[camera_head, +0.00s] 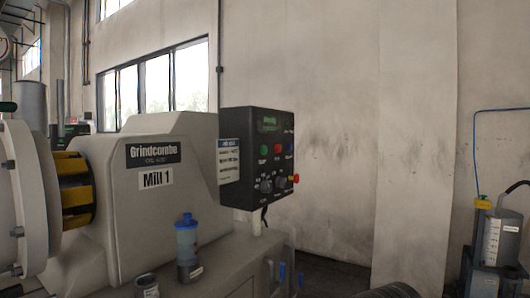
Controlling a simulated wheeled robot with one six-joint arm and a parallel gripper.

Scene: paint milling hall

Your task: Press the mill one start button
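The Mill 1 machine (145,215) is a large pale grey housing at the left, with a "Grindcombe" plate and a "Mill 1" label. A black control box (237,130) stands on a post at its right end, its button face turned partly to the right. On that face are a green button (264,149), a red button (278,149) and a blue button (290,149) in a row under a dark display with green text. Two dark knobs sit below them, and a red mushroom button on yellow sticks out at the right edge. Button captions are too small to read. My gripper is not in view.
A blue-capped bottle (186,242) and a small metal cup (146,286) stand on the mill's ledge. At the far right stands a grey cylinder (500,238) with a blue hose. A dark rounded shape shows at the bottom edge. The wall behind the box is bare.

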